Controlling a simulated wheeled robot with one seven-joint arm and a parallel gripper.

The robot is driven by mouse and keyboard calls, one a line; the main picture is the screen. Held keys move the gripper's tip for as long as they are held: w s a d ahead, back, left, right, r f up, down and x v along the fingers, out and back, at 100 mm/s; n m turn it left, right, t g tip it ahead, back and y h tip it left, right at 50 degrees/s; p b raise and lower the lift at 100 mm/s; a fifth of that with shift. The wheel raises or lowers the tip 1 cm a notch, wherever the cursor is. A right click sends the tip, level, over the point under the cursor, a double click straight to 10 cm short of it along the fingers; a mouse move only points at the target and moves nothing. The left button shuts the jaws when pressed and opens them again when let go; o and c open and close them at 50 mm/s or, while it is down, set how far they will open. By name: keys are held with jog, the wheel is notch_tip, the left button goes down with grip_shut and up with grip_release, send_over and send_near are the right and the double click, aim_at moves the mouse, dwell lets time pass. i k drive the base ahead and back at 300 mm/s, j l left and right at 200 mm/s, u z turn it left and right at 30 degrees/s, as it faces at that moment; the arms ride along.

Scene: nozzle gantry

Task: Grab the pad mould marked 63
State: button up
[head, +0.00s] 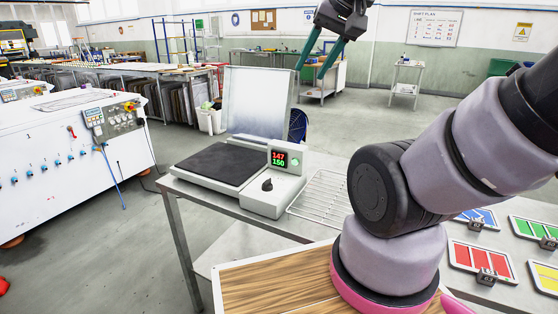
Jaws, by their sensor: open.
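My gripper (311,68) is at the top centre, high above the floor area, with its two teal fingers apart and nothing between them. No pad mould marked 63 can be made out. Small dark blocks with pale marks sit at the coloured panels on the right of the table: one by the blue panel (476,224), one by the red (486,276), one by the green (548,242). Their marks are too small to read, and I cannot tell whether they are moulds. My arm hides part of the table beside them.
A machine with a raised lid, black plate (209,163) and display reading 147 over 150 (280,158) stands on the table's left. A wire rack (322,193) lies beside it. A wooden board (268,283) is in front. A white control cabinet (60,160) stands at left.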

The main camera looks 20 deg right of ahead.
aim_at(490, 266)
jog(key=k+l+z, duration=0.1)
jog(key=z, duration=0.3)
jog(key=l+z, duration=0.2)
jog(key=z, duration=0.15)
jog(key=k+l+z, duration=0.1)
jog(key=z, duration=0.3)
jog(key=l+z, duration=0.35)
jog(key=j, duration=0.1)
